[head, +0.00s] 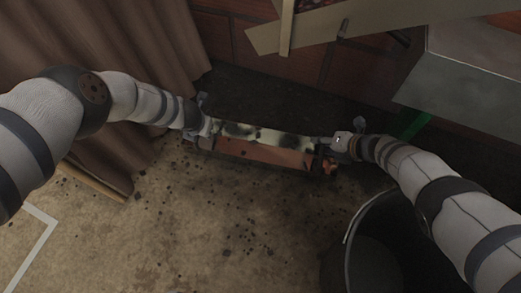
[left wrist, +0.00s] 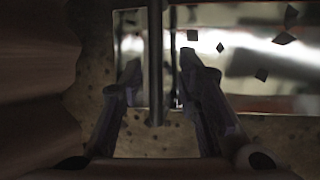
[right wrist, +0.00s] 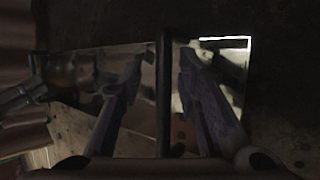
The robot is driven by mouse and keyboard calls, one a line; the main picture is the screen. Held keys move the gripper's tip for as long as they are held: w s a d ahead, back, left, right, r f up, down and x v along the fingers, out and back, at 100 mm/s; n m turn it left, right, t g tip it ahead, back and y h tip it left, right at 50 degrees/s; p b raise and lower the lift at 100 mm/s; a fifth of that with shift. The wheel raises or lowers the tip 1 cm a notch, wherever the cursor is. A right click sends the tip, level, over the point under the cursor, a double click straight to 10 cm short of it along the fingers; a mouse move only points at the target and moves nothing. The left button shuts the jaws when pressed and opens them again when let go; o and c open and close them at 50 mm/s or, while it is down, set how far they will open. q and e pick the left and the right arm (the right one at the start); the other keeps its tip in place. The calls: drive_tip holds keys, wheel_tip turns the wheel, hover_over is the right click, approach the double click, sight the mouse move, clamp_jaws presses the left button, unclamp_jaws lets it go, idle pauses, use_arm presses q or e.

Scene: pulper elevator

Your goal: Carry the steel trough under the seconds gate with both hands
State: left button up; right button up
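The steel trough (head: 262,153) is a long shiny box on the dirty floor by the brick wall, its wall reflecting orange-brown. Dark flecks show on its steel in the left wrist view (left wrist: 270,48). My left gripper (head: 209,129) is at its left end, and my right gripper (head: 332,146) is at its right end. In the left wrist view a bar (left wrist: 155,60) runs between the fingers, with gaps beside it. In the right wrist view a similar bar (right wrist: 163,90) runs between spread fingers. Both grippers look open around these bars. I cannot clearly pick out the seconds gate.
A grey metal housing (head: 465,82) overhangs at the right, with a green part (head: 411,124) below it. A dark round bin (head: 352,235) stands at front right. A brown curtain (head: 120,50) hangs at left. Wooden boards (head: 330,24) cross above.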

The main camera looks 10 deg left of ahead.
use_arm(q)
drive_tip(key=v, duration=1)
drive_tip(key=shift+s+r, duration=0.15)
drive_tip(key=shift+r, duration=0.1)
